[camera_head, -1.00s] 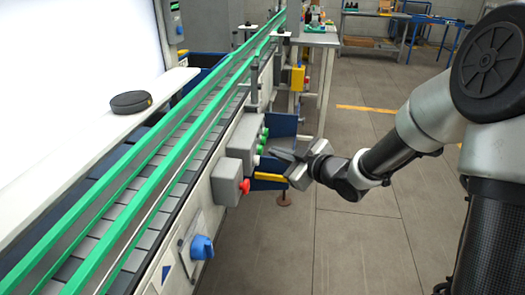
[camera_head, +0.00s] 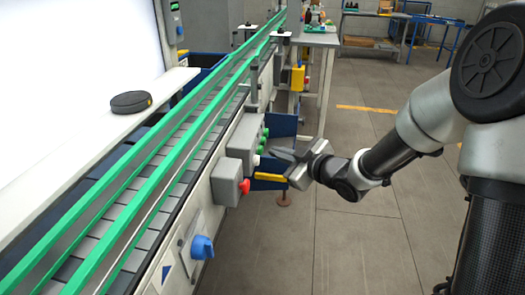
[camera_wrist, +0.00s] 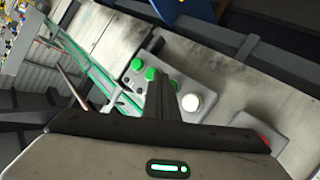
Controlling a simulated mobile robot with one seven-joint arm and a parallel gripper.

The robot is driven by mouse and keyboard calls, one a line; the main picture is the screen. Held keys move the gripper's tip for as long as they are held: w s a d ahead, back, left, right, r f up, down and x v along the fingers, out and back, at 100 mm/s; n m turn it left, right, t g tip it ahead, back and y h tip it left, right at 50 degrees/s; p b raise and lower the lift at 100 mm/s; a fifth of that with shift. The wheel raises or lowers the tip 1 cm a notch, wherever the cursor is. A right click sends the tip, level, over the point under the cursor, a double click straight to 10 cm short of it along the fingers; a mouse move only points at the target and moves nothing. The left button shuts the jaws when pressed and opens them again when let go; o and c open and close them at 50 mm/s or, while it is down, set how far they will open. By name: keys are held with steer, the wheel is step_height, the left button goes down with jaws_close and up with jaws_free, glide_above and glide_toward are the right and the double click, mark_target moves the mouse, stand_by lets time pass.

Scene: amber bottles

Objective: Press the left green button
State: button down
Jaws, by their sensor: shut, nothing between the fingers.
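A grey control box (camera_head: 243,137) on the conveyor's side carries green buttons (camera_head: 265,132) and a white button (camera_head: 258,160) in a row. In the wrist view, two green buttons (camera_wrist: 137,65) show clearly on the box face, with more green partly hidden behind my fingers, beside the white button (camera_wrist: 190,102). My gripper (camera_head: 277,154) is shut and empty, its fingers pointing at the box from the right. In the wrist view, the closed fingers (camera_wrist: 156,75) overlap the green button row. Whether they touch a button cannot be told.
A second grey box (camera_head: 226,182) with a red button (camera_head: 244,186) sits nearer on the conveyor's side. A blue knob (camera_head: 202,247) is nearer still. Blue panels and a yellow bar (camera_head: 270,177) lie behind my gripper. The floor to the right is open.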

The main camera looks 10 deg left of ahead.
steer(key=shift+a, duration=0.1)
stand_by(0.3)
steer(key=shift+a, duration=0.3)
